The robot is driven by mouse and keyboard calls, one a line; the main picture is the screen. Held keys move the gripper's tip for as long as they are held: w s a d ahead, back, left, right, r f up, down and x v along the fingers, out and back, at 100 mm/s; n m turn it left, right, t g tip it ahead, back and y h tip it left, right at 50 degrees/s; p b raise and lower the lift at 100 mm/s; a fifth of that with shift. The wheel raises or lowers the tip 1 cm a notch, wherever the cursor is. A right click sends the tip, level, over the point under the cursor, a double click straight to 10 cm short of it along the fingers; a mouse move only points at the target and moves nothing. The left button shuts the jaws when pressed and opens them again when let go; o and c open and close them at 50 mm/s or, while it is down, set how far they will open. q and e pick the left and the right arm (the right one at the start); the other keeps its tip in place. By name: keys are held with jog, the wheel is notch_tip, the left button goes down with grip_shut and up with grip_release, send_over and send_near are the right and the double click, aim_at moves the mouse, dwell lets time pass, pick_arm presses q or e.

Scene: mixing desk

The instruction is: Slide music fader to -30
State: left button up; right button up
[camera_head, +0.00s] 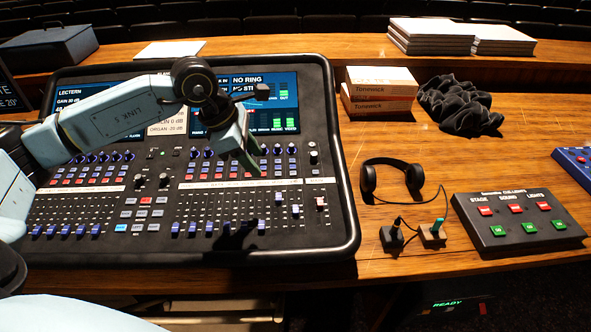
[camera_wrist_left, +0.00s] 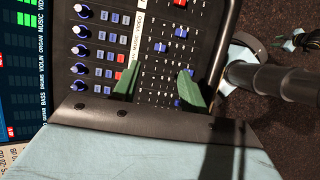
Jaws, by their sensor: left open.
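The mixing console (camera_head: 345,225) lies at the left of the desk, its faders in a row along the lower half. The music fader appears to be the blue cap (camera_head: 278,198) that stands higher than its neighbours; it also shows in the left wrist view (camera_wrist_left: 160,47), beside the MUSIC label. My left gripper (camera_head: 250,165) hovers over the console above and left of that cap. In the left wrist view its two green fingers (camera_wrist_left: 157,88) are apart with nothing between them, and the cap is just beyond them.
Dark cloth (camera_head: 460,105) and boxes (camera_head: 380,90) are behind.

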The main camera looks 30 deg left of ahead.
aim_at(281, 196)
pick_arm(q)
jog(key=x, duration=1.2)
jog(key=shift+s+f, duration=0.2)
jog(key=shift+f, duration=0.15)
jog(key=shift+a, duration=0.1)
jog(key=shift+c, duration=0.2)
grip_shut()
